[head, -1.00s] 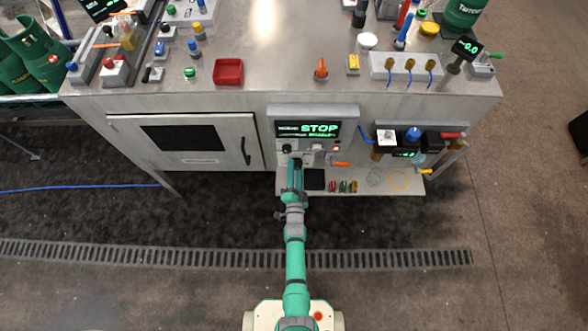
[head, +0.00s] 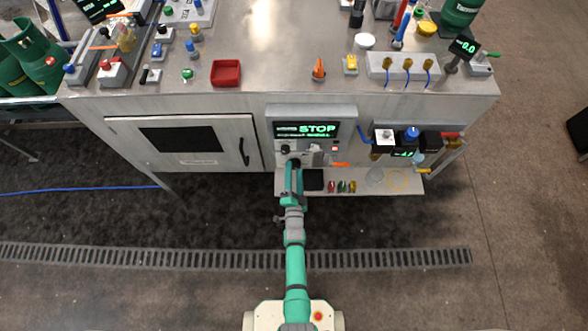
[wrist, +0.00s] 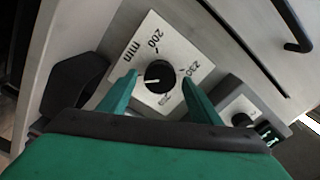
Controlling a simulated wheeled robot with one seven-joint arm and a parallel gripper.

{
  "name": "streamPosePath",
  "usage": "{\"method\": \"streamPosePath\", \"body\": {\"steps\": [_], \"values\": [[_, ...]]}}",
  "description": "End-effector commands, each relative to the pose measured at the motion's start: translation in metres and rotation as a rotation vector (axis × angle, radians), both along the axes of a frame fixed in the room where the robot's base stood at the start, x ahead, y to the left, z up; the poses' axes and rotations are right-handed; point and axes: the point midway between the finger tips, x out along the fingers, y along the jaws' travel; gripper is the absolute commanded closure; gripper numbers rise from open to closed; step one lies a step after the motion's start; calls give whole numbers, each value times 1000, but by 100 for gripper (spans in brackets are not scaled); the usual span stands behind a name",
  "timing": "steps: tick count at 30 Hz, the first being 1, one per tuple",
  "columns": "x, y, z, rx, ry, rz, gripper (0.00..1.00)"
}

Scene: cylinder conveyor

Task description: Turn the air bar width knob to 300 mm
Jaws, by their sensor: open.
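The black round knob (wrist: 159,75) sits on a white dial plate (wrist: 178,45) in the wrist view. The plate shows "200", "230" and "min"; other markings are unclear or hidden. A pale pointer line on the knob points toward the lower left of the picture. My gripper (wrist: 160,88) is open, with one green finger on each side of the knob and visible gaps between. I cannot tell how deep the fingertips reach. In the head view my gripper (head: 292,163) is at the lower left of the control panel (head: 345,113), whose display reads STOP.
A second, smaller black knob (wrist: 242,119) is right of the fingers in the wrist view. A narrow shelf (head: 405,183) with small coloured parts lies below the panel. A cabinet door (head: 190,145) is to the left, and a valve unit (head: 412,140) to the right.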

Motion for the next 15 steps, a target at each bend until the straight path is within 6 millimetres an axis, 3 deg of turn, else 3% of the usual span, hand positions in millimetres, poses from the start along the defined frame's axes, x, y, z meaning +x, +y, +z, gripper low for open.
{"method": "streamPosePath", "body": {"steps": [9,15], "values": [[-59,-1,-1,0,1,-2,42],[-84,-1,0,0,0,-1,42]]}}
